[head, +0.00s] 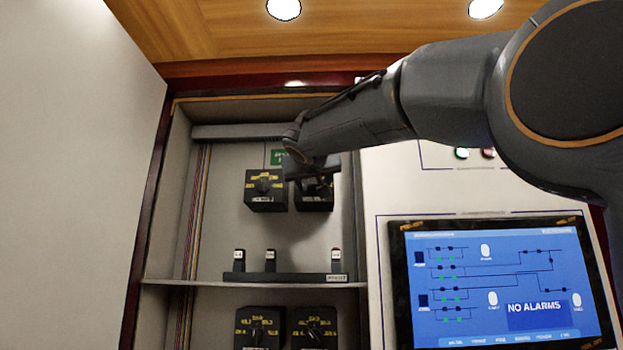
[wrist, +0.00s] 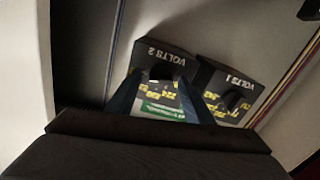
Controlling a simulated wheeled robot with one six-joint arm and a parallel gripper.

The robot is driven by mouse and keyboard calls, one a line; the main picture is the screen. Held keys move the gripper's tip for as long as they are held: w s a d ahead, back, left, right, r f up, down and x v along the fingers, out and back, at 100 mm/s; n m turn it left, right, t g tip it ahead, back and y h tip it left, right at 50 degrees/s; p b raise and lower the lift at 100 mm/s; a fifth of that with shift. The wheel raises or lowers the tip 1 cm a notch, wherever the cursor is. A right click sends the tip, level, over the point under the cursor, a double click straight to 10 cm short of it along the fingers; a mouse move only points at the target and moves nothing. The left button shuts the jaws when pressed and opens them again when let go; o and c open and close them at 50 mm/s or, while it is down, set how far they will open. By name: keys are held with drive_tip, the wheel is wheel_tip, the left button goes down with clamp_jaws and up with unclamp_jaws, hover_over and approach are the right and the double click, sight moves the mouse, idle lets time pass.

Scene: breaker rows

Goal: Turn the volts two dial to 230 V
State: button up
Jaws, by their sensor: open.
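The volts two dial (head: 314,204) is a black box with yellow markings and a dark knob, on the upper back wall of the cabinet. In the wrist view it appears upside down, labelled VOLTS 2 (wrist: 168,56). My gripper (head: 317,180) is in front of this dial and covers its upper part in the head view. In the wrist view my gripper's fingers (wrist: 157,80) are apart, one on each side of the knob area. I cannot tell whether they touch the knob. The knob's pointer and reading are hidden.
Below are a shelf with small switches (head: 270,260) and two more dials (head: 259,328). A screen (head: 500,285) reading NO ALARMS is at right. A pale panel (head: 70,150) fills the left.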

drive_tip(key=c, duration=0.8)
drive_tip(key=shift+a, duration=0.35)
drive_tip(key=shift+c, duration=1.1)
drive_tip(key=shift+d, duration=0.3)
